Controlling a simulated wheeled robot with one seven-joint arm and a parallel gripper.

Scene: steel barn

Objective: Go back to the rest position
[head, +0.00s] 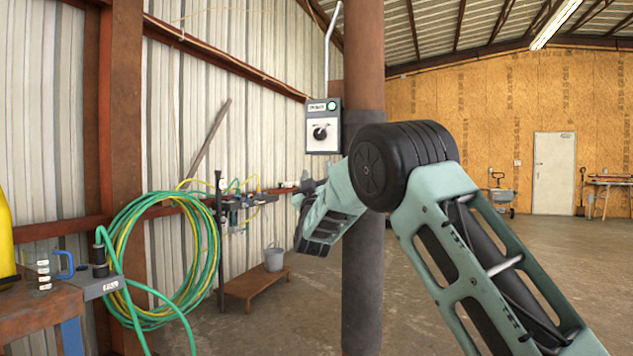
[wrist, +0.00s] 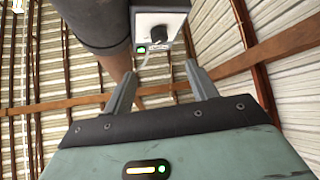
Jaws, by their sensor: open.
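My gripper (wrist: 160,78) is open and empty in the wrist view, its two grey fingers spread apart. Beyond the fingertips is a grey switch box (wrist: 163,22) with a black knob (wrist: 151,33) and a lit green lamp. No contact between fingers and box shows. In the head view the box (head: 323,128) is on the steel post, its knob (head: 320,132) facing out. My arm reaches in from the lower right, bends at a black joint in front of the post, and its forearm points left, below the box. My fingers are hard to make out there.
A brown steel post (head: 363,270) stands close behind my arm. At left are a coiled green and yellow hose (head: 150,262), a wooden bench (head: 35,305) and a low stool (head: 257,284) with a bucket (head: 274,258). The concrete floor is open toward the white door (head: 553,172).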

